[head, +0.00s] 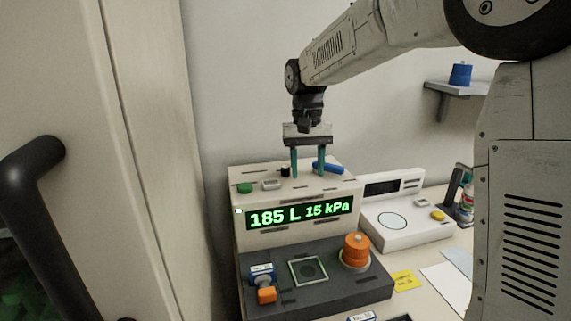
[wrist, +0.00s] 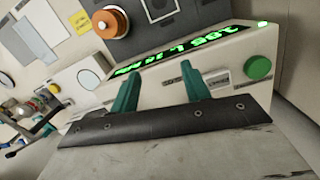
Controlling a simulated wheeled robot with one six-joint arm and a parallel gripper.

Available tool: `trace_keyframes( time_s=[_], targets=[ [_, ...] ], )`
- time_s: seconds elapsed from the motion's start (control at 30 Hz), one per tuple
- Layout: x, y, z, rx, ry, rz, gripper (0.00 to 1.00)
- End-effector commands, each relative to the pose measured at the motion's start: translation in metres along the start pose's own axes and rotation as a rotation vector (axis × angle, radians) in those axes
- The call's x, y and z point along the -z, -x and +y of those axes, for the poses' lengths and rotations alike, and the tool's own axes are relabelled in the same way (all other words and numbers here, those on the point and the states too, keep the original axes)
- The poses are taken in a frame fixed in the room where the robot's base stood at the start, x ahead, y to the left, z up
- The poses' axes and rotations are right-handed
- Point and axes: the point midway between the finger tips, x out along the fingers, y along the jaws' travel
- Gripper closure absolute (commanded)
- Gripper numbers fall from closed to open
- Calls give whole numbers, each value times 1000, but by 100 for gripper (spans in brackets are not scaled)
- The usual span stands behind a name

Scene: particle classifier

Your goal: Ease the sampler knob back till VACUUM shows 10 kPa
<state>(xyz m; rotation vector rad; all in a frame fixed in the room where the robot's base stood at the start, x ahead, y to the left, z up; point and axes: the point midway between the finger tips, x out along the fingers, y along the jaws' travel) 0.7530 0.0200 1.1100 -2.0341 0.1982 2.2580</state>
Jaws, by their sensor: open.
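The sampler (head: 300,190) is a pale box with a dark front deck. Its green display (head: 300,213) reads 185 L and 15 kPa; no VACUUM caption is legible. A stepped orange knob (head: 356,249) stands at the right of the deck and also shows at the top of the wrist view (wrist: 112,22). No label tells whether it is the sampler knob. A small black knob (head: 285,171) is on the box top. My gripper (head: 308,174) points down over the box top, its two teal fingers apart and empty. It also shows in the wrist view (wrist: 160,72).
A green button (head: 245,188) and a blue handle (head: 328,168) are on the box top, close to my fingers. An orange-and-blue item (head: 265,284) sits at the deck's left. A white instrument (head: 405,215) stands right. A cabinet door (head: 120,150) is close on the left.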

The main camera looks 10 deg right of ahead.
Motion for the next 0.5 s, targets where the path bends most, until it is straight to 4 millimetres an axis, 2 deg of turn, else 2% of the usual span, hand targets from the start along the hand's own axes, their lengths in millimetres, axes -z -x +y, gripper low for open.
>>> trace_keyframes(
  time_s=[0.03, 0.1, 0.23, 0.3, 0.37, 0.4, 0.5],
  targets=[
    [27, -3, -11, -1, -26, 1, 53],
    [58, -3, -22, 1, -71, 11, 53],
    [103, 8, -38, 14, -161, 45, 53],
    [116, 23, -41, 26, -210, 74, 53],
    [121, 41, -42, 39, -249, 101, 53],
    [121, 44, -42, 41, -276, 103, 53],
    [119, 37, -42, 38, -308, 92, 53]
  ],
)
